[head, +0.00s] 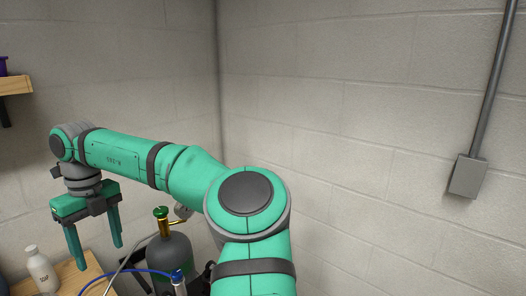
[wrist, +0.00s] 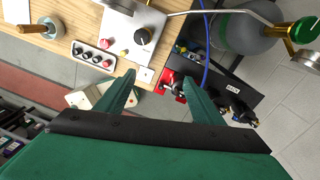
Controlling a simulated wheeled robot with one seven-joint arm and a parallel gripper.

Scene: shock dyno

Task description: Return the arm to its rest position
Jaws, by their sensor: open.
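My green arm reaches out to the left in the head view, and my gripper (head: 95,246) hangs from its end with the fingers pointing down. The two fingers are spread apart with nothing between them. In the wrist view my gripper (wrist: 158,92) is also open and empty, above the gap between a wooden bench edge and a dark cart or box. The arm is stretched out, away from my body.
A gas cylinder (head: 170,258) with a brass valve stands close right of my gripper. A white bottle (head: 41,270) stands on the wooden bench (head: 72,275). A blue hose (head: 125,271) curves below. A control panel with buttons (wrist: 94,56) sits on the bench. The right wall is clear except a conduit box (head: 467,176).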

